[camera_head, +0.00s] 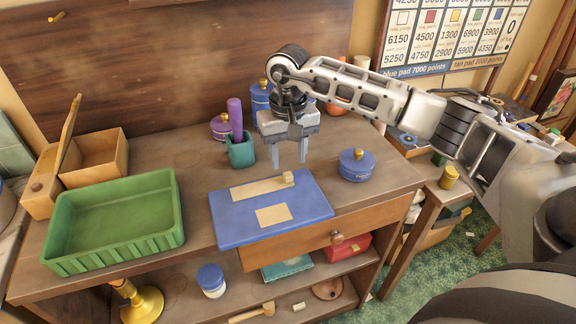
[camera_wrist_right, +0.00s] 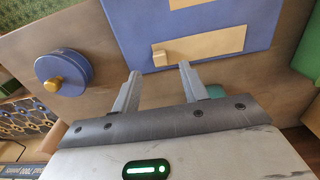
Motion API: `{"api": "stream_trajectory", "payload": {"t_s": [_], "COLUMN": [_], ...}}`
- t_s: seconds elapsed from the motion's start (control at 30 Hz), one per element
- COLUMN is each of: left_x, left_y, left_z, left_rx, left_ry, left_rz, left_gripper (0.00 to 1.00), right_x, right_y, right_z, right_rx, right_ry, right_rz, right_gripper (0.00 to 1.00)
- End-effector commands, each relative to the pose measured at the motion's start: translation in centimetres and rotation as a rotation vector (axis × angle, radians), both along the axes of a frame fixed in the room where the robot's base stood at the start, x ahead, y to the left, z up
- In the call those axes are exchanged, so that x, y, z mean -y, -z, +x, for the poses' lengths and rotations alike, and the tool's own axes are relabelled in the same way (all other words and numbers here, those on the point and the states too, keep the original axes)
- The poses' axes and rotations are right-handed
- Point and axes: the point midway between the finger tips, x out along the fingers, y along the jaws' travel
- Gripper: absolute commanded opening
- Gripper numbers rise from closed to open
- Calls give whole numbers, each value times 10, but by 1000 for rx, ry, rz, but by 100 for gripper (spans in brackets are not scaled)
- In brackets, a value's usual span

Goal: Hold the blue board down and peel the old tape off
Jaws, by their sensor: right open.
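The blue board (camera_head: 300,218) lies flat on the wooden desk near its front edge; it also shows in the right wrist view (camera_wrist_right: 140,25). The old tape (camera_head: 258,188) is a tan strip along the board's far part, with a small raised block-like tab (camera_head: 288,178) at its right end. A tan label (camera_head: 273,215) lies nearer the front. My right gripper (camera_head: 290,160) is open and empty, pointing down above the desk just behind the board. In the wrist view its fingers (camera_wrist_right: 160,82) are apart, with the tab (camera_wrist_right: 159,56) just beyond them. My left gripper is not in view.
A green tray (camera_head: 120,245) and an open wooden box (camera_head: 95,160) stand to the left. A teal cup (camera_head: 240,152) with a purple stick stands behind the board. A blue lidded pot (camera_head: 356,166) sits to its right. A drawer (camera_head: 300,248) is below.

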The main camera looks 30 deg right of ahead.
Motion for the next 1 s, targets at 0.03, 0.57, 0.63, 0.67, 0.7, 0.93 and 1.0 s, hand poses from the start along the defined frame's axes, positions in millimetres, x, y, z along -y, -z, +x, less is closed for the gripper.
{"api": "stream_trajectory", "payload": {"t_s": [0.03, 0.57, 0.63, 0.67, 0.7, 0.93, 1.0], "left_x": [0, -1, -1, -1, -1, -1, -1], "left_y": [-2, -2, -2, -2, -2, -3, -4], "left_z": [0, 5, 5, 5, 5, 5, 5], "left_rx": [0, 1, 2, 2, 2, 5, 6], "left_ry": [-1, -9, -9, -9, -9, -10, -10], "left_rz": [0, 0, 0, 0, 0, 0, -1], "left_gripper": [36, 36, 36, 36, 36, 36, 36], "right_x": [0, -1, 0, 0, 0, 0, 0], "right_y": [9, 45, 45, 44, 44, 44, 44], "right_z": [-1, 0, 0, 0, 0, 0, 0], "right_rx": [-6, -1, -1, -1, -1, 0, 0], "right_ry": [1, 0, 0, 0, 0, 0, 0], "right_rz": [0, 1, 1, 1, 1, 1, 1], "right_gripper": [44, 44, 44, 44, 35, 11, 0]}}
